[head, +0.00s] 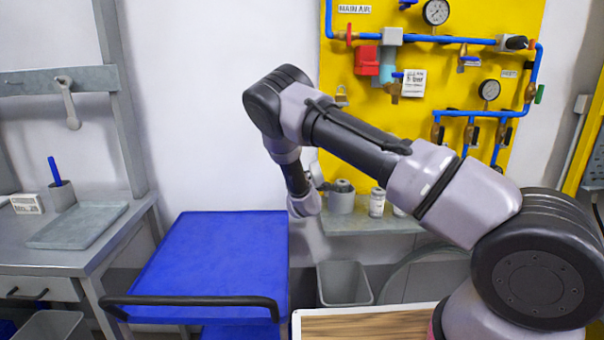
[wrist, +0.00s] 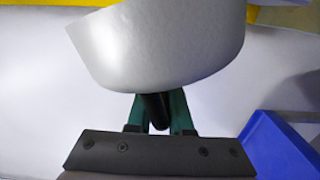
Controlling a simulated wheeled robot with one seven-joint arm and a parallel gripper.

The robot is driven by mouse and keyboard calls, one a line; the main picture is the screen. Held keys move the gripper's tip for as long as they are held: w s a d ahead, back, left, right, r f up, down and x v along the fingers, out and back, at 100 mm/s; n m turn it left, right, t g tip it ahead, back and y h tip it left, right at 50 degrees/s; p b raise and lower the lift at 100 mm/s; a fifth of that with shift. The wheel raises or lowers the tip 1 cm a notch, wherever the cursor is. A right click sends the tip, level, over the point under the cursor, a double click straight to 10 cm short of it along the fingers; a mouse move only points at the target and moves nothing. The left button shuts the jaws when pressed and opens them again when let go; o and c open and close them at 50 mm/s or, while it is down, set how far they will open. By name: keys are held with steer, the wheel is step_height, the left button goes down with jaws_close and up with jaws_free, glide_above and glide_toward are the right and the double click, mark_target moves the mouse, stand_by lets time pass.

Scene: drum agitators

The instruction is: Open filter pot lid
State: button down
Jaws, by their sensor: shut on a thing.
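In the wrist view, a smooth light grey rounded piece (wrist: 165,45), which looks like the filter pot lid, fills the upper middle and is tilted. A short black handle (wrist: 156,110) sticks out of its lower edge toward my gripper (wrist: 158,100). The two green fingers stand on either side of the handle and are shut on it. The lid hides the fingertips, and I cannot tell how far it is raised. In the head view my arm bends down to the back shelf, left of a grey pot (head: 342,198). My wrist hides the fingers there.
A blue cart (head: 225,255) with a black handrail stands left of my arm. A small white jar (head: 377,203) is on the back shelf (head: 375,222). A grey bin (head: 344,283) stands below. A yellow panel (head: 440,75) with blue pipes is behind my arm.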

steer(key=shift+d+f, duration=0.2)
steer(key=c, duration=0.9)
jaws_free()
steer(key=shift+r, duration=0.1)
steer(key=shift+s+a, duration=0.1)
steer(key=shift+s, duration=0.05)
steer(key=s, duration=1)
steer(key=shift+s, duration=0.3)
